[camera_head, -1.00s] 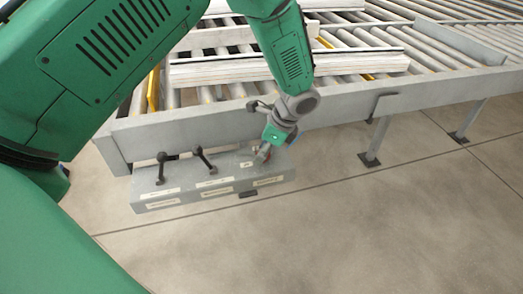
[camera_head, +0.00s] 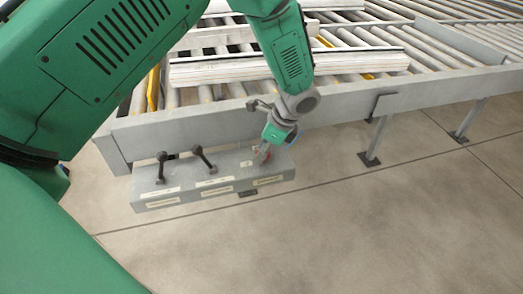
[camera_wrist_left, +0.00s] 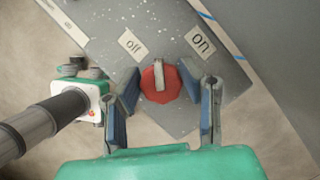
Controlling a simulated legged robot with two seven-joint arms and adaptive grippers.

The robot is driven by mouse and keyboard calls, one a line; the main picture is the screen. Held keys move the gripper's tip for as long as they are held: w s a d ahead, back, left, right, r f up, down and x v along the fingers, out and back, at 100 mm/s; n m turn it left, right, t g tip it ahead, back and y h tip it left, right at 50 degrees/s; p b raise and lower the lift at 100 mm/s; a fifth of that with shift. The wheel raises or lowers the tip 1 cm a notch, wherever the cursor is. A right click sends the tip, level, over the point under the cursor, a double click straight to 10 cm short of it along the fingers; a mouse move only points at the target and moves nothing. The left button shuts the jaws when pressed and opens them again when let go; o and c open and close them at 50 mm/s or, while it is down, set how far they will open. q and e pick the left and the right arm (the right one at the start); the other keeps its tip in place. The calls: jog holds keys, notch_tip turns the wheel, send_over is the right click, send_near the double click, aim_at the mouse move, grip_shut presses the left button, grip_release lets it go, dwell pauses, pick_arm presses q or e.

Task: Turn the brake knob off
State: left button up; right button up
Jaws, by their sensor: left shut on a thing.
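The brake knob (camera_wrist_left: 158,84) is red with a pale pointer bar, on a speckled grey control box (camera_head: 222,185). In the left wrist view its pointer aims up the picture, between the label "off" (camera_wrist_left: 131,44) on the left and the label "on" (camera_wrist_left: 200,42) on the right. My left gripper (camera_wrist_left: 162,92) has a finger on each side of the knob and is shut on it. In the head view my left gripper (camera_head: 263,154) reaches down to the right end of the box, and the knob is mostly hidden there. My right gripper is out of view.
Two black levers (camera_head: 160,168) (camera_head: 204,159) stand on the box left of the gripper. Behind is a roller conveyor with a grey side beam (camera_head: 350,108) and stacked profiles (camera_head: 285,68). Open floor (camera_head: 370,220) lies in front.

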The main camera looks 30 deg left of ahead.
pick_arm(q)
jog(key=o, duration=1)
jog(key=shift+w+d+r, duration=0.15)
jog(key=shift+w+d, duration=0.05)
jog(key=shift+w, duration=0.1)
jog(key=shift+o, duration=0.7)
jog(key=shift+d, duration=0.2)
jog(key=v, duration=1.2)
jog(key=shift+d, duration=0.25)
jog(key=shift+a, duration=0.1)
